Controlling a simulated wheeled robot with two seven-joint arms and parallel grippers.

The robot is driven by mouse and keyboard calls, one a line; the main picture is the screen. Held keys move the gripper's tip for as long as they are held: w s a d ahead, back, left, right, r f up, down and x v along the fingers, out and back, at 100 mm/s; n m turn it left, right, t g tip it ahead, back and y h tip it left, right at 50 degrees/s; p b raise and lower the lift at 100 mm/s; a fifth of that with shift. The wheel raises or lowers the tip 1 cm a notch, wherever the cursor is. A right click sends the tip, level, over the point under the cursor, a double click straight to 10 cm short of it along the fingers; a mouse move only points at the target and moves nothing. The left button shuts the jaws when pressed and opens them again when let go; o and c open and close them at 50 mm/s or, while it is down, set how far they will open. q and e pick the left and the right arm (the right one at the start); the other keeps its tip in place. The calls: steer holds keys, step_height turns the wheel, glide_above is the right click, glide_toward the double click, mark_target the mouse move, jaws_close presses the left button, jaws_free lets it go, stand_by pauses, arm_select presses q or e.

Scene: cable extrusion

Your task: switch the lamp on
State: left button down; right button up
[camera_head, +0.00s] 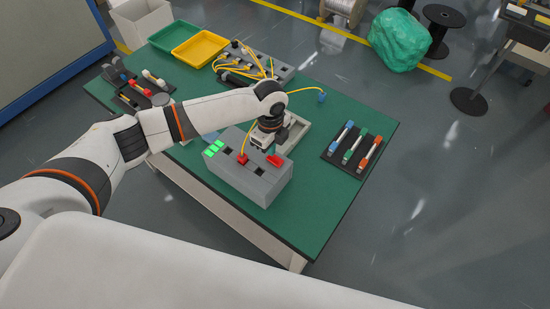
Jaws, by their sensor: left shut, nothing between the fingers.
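A grey box (262,187) stands near the front edge of the green table. My left gripper (266,150) is shut and empty, just above the top of the box, close to the right red part. I cannot tell whether it touches. My right gripper is not in view.
A panel with several yellow cables (258,62) is at the back of the table (335,215). Green (174,36) and yellow (200,49) trays lie at the back left. A dark tray (336,166) with connectors is at the right. The front right of the table is clear.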

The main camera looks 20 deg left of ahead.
mark_target(271, 157)
arm_select(q)
steer(key=shift+f+b, duration=0.45)
steer(key=shift+f, duration=0.55)
stand_by(0.3)
step_height(271, 157, up, 7)
steer(key=p, duration=0.7)
steer(key=shift+r, duration=0.1)
stand_by(0.5)
